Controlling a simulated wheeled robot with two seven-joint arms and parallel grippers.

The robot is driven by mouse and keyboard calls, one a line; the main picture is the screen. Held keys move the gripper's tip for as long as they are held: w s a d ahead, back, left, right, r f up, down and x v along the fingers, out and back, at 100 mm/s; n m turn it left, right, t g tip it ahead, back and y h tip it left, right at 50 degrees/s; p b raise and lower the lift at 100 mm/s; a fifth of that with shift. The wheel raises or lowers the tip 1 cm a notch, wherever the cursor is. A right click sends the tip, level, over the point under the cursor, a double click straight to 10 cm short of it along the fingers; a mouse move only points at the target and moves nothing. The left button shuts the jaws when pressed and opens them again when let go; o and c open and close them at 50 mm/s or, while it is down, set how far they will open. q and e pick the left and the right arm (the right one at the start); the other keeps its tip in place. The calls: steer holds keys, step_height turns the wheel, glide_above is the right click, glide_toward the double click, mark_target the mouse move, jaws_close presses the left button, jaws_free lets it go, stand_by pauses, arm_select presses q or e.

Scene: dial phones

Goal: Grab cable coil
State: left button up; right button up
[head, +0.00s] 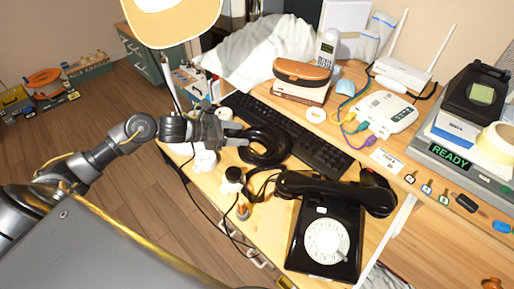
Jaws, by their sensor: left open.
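The black cable coil (279,147) lies on the wooden desk, partly against the black keyboard. My left gripper (243,137) reaches in from the left with its fingers at the coil's left side. It is open, and I cannot tell whether a finger sits inside the ring or just over it. The gripper hides part of the coil's left edge. My right gripper does not show.
A black dial phone (326,240) stands in front of the coil, its handset (335,190) on top. The keyboard (318,152) runs behind it. A white router (385,112) with coloured cables is at the right. A lamp shade (171,18) hangs above the left.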

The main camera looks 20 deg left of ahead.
mark_target(253, 134)
arm_select(q)
steer(key=x, duration=0.4)
steer(key=shift+w+d+f, duration=0.15)
steer(key=shift+w, duration=0.15)
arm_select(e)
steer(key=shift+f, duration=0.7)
arm_select(q)
steer(key=c, duration=1.3)
